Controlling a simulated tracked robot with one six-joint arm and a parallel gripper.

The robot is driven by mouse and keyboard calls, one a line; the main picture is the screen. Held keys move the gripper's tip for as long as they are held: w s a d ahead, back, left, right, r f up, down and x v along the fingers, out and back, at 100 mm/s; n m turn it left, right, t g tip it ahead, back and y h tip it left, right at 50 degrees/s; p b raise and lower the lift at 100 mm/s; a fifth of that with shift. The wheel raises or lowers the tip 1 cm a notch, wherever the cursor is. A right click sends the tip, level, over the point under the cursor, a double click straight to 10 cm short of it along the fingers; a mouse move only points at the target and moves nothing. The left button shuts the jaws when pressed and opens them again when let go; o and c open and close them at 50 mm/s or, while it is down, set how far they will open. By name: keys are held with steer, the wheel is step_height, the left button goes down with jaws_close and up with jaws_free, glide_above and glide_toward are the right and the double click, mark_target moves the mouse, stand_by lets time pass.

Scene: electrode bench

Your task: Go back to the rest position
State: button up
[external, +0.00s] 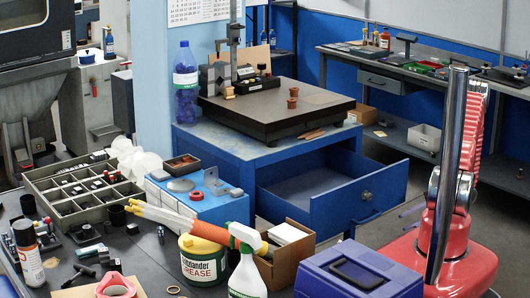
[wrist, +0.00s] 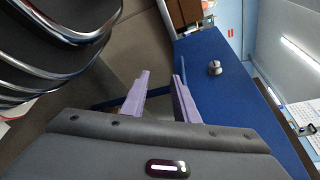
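The fingers look clear of the knob; the exact distance cannot be told. The knob also shows in the external view (external: 367,196).
The blue cabinet (external: 225,150) carries a dark surface plate (external: 275,108). A cluttered dark bench (external: 70,250) fills the front left, with a purple box (external: 360,272) near my base. A grey workbench (external: 460,80) stands at the back right. Open floor lies between.

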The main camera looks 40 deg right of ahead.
steer(key=w+a+r+n+g+h, duration=0.1)
steer(key=a+r+n+g+h, duration=0.15)
steer(key=r+h, duration=0.55)
steer(key=w+a+r+n+g+h, duration=0.1)
steer(key=a+r+g+h, duration=0.15)
steer(key=r+h, duration=0.55)
steer(key=a+r+n+t+y, duration=0.1)
steer(key=a+r+n+t, duration=0.4)
steer(key=a+r, duration=0.7)
step_height(320, 180, up, 4)
steer(key=shift+a+r+n+t, duration=0.1)
steer(key=shift+a+n+t, duration=0.25)
steer(key=shift+n, duration=0.2)
